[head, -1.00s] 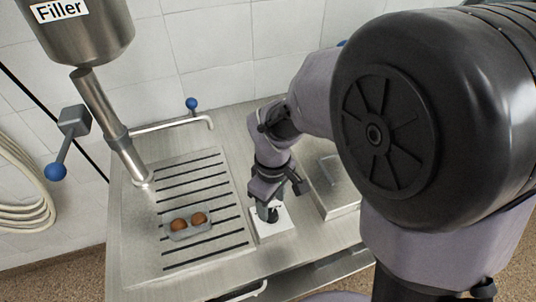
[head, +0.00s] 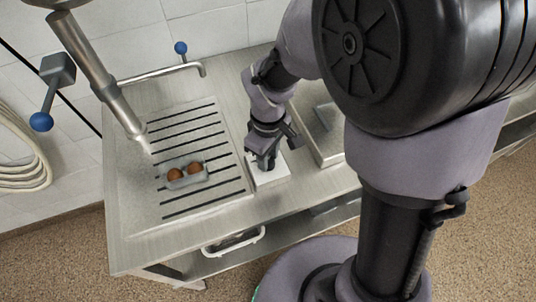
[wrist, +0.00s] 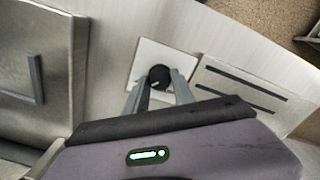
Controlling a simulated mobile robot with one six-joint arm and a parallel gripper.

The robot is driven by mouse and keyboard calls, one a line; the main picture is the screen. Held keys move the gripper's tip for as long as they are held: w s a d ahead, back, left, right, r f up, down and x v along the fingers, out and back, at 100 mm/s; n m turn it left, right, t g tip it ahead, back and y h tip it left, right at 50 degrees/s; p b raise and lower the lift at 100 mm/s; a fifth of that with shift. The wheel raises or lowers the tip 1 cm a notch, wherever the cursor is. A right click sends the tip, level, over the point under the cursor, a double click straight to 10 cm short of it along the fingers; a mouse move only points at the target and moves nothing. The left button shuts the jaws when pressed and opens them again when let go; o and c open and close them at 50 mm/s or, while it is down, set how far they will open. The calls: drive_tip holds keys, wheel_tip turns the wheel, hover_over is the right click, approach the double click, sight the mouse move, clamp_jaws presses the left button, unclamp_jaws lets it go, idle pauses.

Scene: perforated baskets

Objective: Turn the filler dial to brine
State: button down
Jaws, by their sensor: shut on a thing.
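The dial (wrist: 158,77) is a round black knob with a small light mark, on a white square plate (wrist: 149,53) set in the metal counter. My gripper (wrist: 159,84) points down at the plate, with one finger on each side of the dial, shut on it. In the head view my gripper (head: 264,163) stands over the white plate (head: 271,181) and hides the dial. No lettering on the plate is readable. The filler's steel spout (head: 97,75) comes down at the left onto the slotted drain area; its name label is out of view.
A small tray (head: 188,180) with two brown eggs sits on the slotted drain panel (head: 215,195), left of the plate. A steel lidded box (head: 322,135) stands right of my gripper. Blue-knobbed levers (head: 41,121) (head: 181,47) are at the left and back.

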drive_tip(key=shift+m, duration=0.3)
drive_tip(key=m, duration=0.4)
drive_tip(key=m+b, duration=0.1)
drive_tip(key=m, duration=0.3)
drive_tip(key=m+b, duration=0.1)
drive_tip(key=m, duration=0.3)
drive_tip(key=shift+m, duration=0.4)
drive_tip(key=shift+m+b, duration=0.5)
drive_tip(key=shift+m, duration=1.6)
drive_tip(key=c, duration=1.1)
unclamp_jaws()
drive_tip(key=shift+o, duration=0.2)
